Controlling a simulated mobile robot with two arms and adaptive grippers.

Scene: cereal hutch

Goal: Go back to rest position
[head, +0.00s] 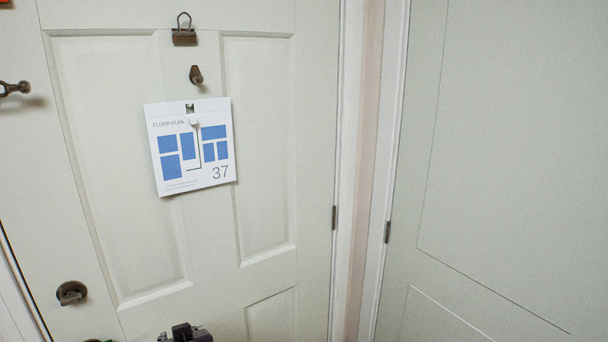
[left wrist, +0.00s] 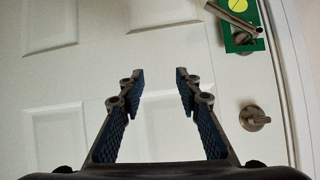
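My left gripper (left wrist: 159,82) is open in the left wrist view, with nothing between its two fingers. It faces a white panelled door (left wrist: 60,75), which fills the background there; the distance to the door is hard to tell. In the head view a dark part of my arm or gripper shows at the bottom edge, in front of the same kind of white door (head: 275,180). My right gripper is not in view.
A door lever (left wrist: 232,18) with a green hanger (left wrist: 238,42) and a round lock (left wrist: 254,118) are on the door's right in the wrist view. A floor plan sheet (head: 205,178) hangs below a hook (head: 196,75) and clip (head: 184,37). Another door (head: 500,170) stands at right.

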